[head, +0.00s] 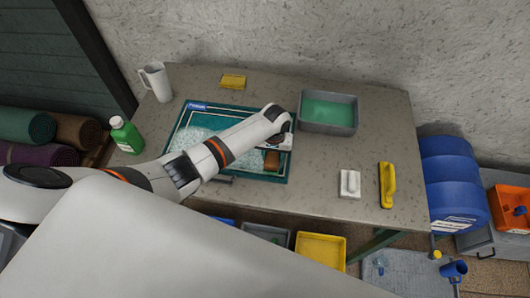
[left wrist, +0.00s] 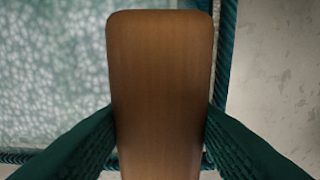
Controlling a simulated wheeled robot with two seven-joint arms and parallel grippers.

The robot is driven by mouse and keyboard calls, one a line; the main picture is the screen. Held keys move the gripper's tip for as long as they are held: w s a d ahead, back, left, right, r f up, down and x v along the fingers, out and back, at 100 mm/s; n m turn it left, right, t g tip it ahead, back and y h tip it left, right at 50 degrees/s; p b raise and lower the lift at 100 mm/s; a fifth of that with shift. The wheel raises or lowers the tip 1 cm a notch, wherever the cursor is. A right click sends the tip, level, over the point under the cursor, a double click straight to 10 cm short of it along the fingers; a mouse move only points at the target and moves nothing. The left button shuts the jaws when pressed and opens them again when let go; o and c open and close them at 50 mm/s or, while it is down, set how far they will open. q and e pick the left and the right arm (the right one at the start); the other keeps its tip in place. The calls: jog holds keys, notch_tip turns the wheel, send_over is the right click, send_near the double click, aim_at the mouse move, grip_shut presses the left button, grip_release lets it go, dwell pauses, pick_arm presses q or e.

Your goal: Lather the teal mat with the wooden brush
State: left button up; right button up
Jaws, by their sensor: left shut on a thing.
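The teal mat (head: 187,113) lies flat on the table, with white lather over much of its left and middle part. Lather on the mat (left wrist: 50,70) also fills the left of the left wrist view. My left gripper (head: 275,148) is over the mat's right side. It is shut on the wooden brush (head: 271,160), whose brown back (left wrist: 160,90) stands between the two fingers in the left wrist view. The bristles are hidden, so I cannot tell whether they touch the mat. My right gripper is not in view.
A grey tub (head: 328,112) of green liquid stands right of the mat. A white jug (head: 155,82), a yellow sponge (head: 233,82) and a green bottle (head: 126,135) stand around the mat.

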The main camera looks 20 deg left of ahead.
pick_arm(q)
jog(key=shift+w+d+f, duration=0.1)
jog(key=shift+w+d, duration=0.05)
jog(key=shift+d, duration=0.9)
jog(key=shift+w+a+r, duration=0.1)
jog(key=shift+w+r, duration=0.05)
jog(key=shift+r, duration=0.35)
jog(key=shift+a+r, duration=0.1)
jog(key=shift+r, duration=1.8)
jog(key=shift+f, duration=0.1)
